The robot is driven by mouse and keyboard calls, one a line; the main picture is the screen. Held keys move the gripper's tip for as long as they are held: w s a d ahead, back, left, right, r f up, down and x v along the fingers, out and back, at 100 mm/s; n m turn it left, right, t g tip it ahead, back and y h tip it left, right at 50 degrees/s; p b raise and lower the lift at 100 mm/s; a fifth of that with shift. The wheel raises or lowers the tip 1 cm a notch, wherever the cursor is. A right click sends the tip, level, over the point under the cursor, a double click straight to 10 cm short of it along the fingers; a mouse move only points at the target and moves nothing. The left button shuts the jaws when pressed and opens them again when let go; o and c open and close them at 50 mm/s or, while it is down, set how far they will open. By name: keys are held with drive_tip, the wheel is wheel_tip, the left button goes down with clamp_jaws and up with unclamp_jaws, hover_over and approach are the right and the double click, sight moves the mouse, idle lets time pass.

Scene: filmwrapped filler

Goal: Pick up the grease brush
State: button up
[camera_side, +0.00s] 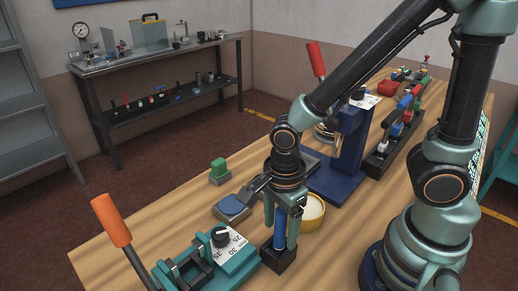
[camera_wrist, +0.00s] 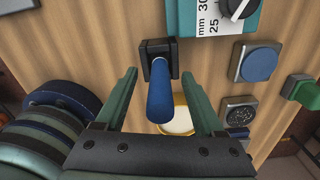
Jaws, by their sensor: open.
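The grease brush appears to be the upright blue handle (camera_side: 280,229) standing in a small black holder (camera_side: 279,260) near the front of the bench; its bristles are hidden. In the wrist view the blue handle (camera_wrist: 160,95) points toward the camera, with the black holder (camera_wrist: 158,47) behind it. My gripper (camera_side: 281,236) is over the handle, pointing down. In the wrist view the fingers of my gripper (camera_wrist: 159,76) are open, one on each side of the handle, with gaps on both sides.
A yellow-rimmed bowl (camera_side: 314,213) stands close on the right of my gripper. A teal fixture (camera_side: 205,262) with an orange-handled lever is at front left. A blue press (camera_side: 338,165) stands behind. A blue button box (camera_side: 232,207) and a green button (camera_side: 219,169) are left.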

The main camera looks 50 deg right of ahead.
clamp_jaws()
drive_tip(key=shift+r, duration=0.2)
wheel_tip(320, 180, up, 20)
drive_tip(key=shift+f, duration=0.15)
idle(0.5)
